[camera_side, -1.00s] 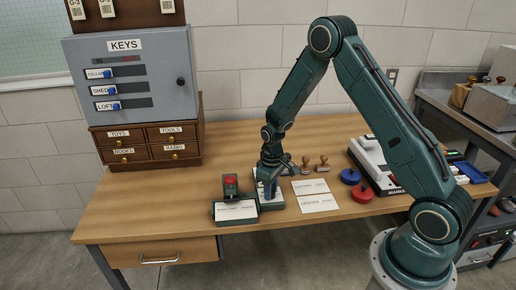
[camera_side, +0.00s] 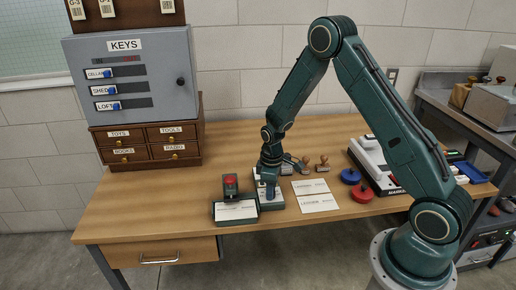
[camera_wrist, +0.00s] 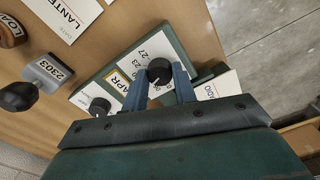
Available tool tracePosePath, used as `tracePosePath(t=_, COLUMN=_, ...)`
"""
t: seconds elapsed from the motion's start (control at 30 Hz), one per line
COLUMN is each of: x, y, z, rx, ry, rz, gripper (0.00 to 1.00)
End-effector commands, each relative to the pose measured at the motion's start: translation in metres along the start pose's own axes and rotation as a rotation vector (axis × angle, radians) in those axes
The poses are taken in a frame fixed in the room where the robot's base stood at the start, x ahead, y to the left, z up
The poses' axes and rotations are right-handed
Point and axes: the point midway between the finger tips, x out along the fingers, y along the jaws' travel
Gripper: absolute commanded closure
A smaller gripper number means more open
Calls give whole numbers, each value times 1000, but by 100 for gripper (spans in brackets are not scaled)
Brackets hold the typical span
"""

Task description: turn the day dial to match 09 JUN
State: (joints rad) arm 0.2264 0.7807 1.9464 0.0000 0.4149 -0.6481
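The date device (camera_wrist: 172,38) lies on the bench below my gripper (camera_wrist: 161,78). In the wrist view its face shows "APR", with the numbers 23 and 27 beside a round black dial (camera_wrist: 159,68). The blue fingers stand on both sides of this dial and appear shut on it. A second black knob (camera_wrist: 99,107) sits farther left on the device. The dial's exact pointer setting is too small to read. In the side view my gripper (camera_side: 269,185) points down over the device (camera_side: 270,203) and hides much of it.
A stand with a red top (camera_side: 230,181) is just left of the device. Two cards (camera_side: 314,194), wooden stamps (camera_side: 322,164) and blue and red ink pads (camera_side: 361,192) lie to its right. The front left of the bench is clear.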

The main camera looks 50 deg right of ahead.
Motion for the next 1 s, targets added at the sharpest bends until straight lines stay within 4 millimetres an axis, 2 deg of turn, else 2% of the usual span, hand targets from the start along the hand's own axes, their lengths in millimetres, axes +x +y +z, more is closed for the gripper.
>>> tracePosePath(t=0.03, x=-1, y=0, z=-1, rx=0, ry=2, rz=1, gripper=63)
tracePosePath(t=0.1, x=0, y=0, z=-1, rx=0, ry=2, rz=1, gripper=51)
tracePosePath(t=0.57, x=-5, y=0, z=0, rx=1, ry=1, rz=1, gripper=51)
tracePosePath(t=0.77, x=-19, y=0, z=-1, rx=1, ry=2, rz=2, gripper=51)
tracePosePath(t=1.0, x=-52, y=1, z=-1, rx=1, ry=4, rz=3, gripper=51)
